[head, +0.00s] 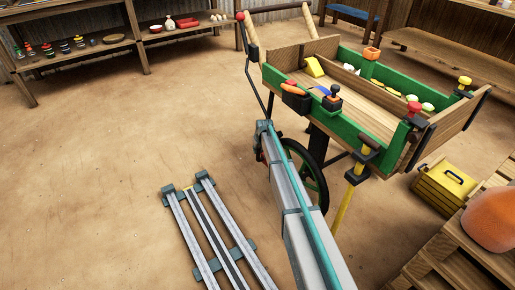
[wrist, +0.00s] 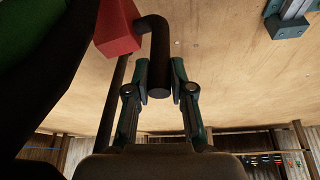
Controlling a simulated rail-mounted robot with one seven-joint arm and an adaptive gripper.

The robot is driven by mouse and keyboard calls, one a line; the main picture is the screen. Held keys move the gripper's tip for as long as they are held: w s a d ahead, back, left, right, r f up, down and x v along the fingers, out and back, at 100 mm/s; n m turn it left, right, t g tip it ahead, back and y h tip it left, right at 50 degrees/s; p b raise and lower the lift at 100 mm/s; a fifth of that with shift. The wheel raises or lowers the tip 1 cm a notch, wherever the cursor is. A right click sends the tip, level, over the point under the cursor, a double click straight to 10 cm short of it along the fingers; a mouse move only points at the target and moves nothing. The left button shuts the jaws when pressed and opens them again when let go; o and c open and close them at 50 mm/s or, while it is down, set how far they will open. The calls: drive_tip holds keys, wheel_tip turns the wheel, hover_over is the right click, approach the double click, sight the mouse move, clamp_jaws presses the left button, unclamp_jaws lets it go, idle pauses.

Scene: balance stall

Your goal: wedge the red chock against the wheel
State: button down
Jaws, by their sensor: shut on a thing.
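The red chock (wrist: 117,28) shows at the top of the wrist view, with a bent black handle (wrist: 158,40) beside it. My gripper (wrist: 159,78) has its two fingers on either side of the handle's end and is shut on it. The wheel's dark tyre (wrist: 50,95) fills the left of the wrist view, close to the chock. I cannot tell whether they touch. In the head view the wheel (head: 325,192) stands under the cart, partly hidden by my arm. My gripper and the chock are mostly hidden there.
The green-sided cart (head: 345,128) carries several small items. Metal rails (head: 205,225) lie on the floor at the front. A yellow box (head: 445,188) and a wooden pallet (head: 430,265) are at the right. The floor to the left is clear.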

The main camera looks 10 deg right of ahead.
drive_tip(key=s+d+f+b, duration=0.2)
drive_tip(key=s+f+b, duration=0.2)
drive_tip(key=f, duration=0.5)
drive_tip(key=shift+s+d+f, duration=0.25)
drive_tip(key=shift+s, duration=0.85)
drive_tip(key=shift+s+a+r+m+p, duration=0.15)
drive_tip(key=shift+s+m+p, duration=0.4)
drive_tip(key=shift+s, duration=0.4)
idle(0.6)
drive_tip(key=shift+s+d+f, duration=0.2)
drive_tip(key=shift+s+f, duration=0.2)
drive_tip(key=shift+f, duration=0.05)
idle(0.8)
drive_tip(key=c, duration=0.9)
unclamp_jaws()
drive_tip(key=shift+c, duration=0.2)
drive_tip(key=shift+f, duration=0.1)
